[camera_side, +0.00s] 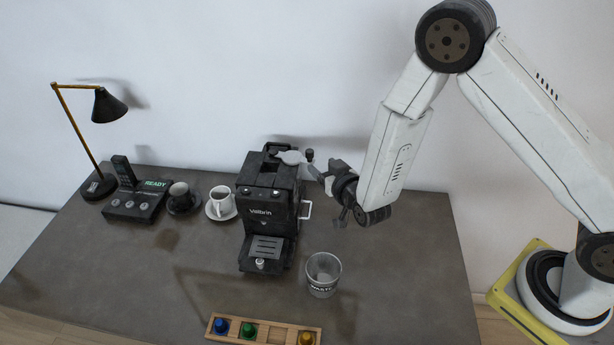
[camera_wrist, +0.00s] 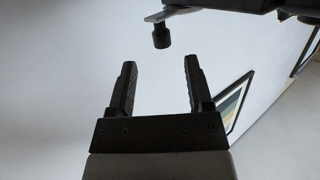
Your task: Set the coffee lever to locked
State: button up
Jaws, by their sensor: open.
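My gripper (camera_side: 334,180) is just right of the machine's upper part, close to the lever. In the wrist view, my gripper (camera_wrist: 159,65) is open with nothing between its fingers. The lever knob (camera_wrist: 161,36) shows beyond the fingertips, roughly in line with the gap, and appears apart from them. I cannot read any lock marking.
A waste cup (camera_side: 323,276) stands at the front right of the machine. A wooden tray (camera_side: 264,331) with coloured pods lies at the front edge.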

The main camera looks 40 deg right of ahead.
aim_at(312, 156)
jog(key=shift+s+a+f+t+h, duration=0.35)
jog(key=shift+f+t+h, duration=0.15)
jog(key=shift+t, duration=0.5)
jog(key=shift+w+d, duration=0.1)
jog(key=shift+w, duration=0.05)
jog(key=shift+x, duration=3.8)
jog(key=shift+r, duration=0.1)
grip_shut()
